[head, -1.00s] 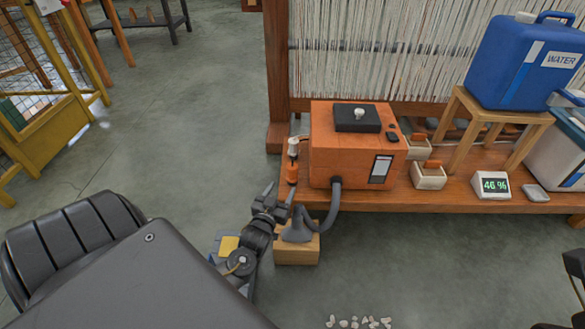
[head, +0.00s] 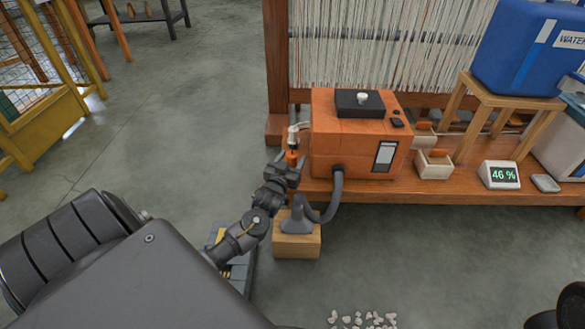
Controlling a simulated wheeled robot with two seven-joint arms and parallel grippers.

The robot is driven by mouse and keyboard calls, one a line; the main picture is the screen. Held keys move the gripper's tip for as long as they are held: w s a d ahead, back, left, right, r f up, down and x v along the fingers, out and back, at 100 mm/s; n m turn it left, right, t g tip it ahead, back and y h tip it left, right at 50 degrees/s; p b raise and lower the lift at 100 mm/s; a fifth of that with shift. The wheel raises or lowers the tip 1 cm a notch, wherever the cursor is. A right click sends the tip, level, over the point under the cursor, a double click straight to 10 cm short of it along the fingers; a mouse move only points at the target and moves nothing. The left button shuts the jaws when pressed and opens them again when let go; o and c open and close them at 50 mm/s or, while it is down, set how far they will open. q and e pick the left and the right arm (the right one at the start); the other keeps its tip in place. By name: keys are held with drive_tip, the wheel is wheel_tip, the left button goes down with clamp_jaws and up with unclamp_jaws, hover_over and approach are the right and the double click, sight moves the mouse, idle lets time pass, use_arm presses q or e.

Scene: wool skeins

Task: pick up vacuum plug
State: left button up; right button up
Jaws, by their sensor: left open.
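The plug's lower end is hidden by the gripper. My right gripper is not in view.
A grey hose (head: 336,195) runs from the box to a nozzle on a wooden block (head: 297,245). The wooden bench (head: 435,190) also holds a display (head: 499,175) and a stand with a blue water container (head: 520,50). Pale scraps (head: 360,318) lie on the floor.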

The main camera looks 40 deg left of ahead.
use_arm(q)
drive_tip(key=shift+w+a, duration=0.15)
drive_tip(key=shift+w, duration=0.25)
drive_tip(key=c, duration=1)
drive_tip(key=shift+r, duration=0.1)
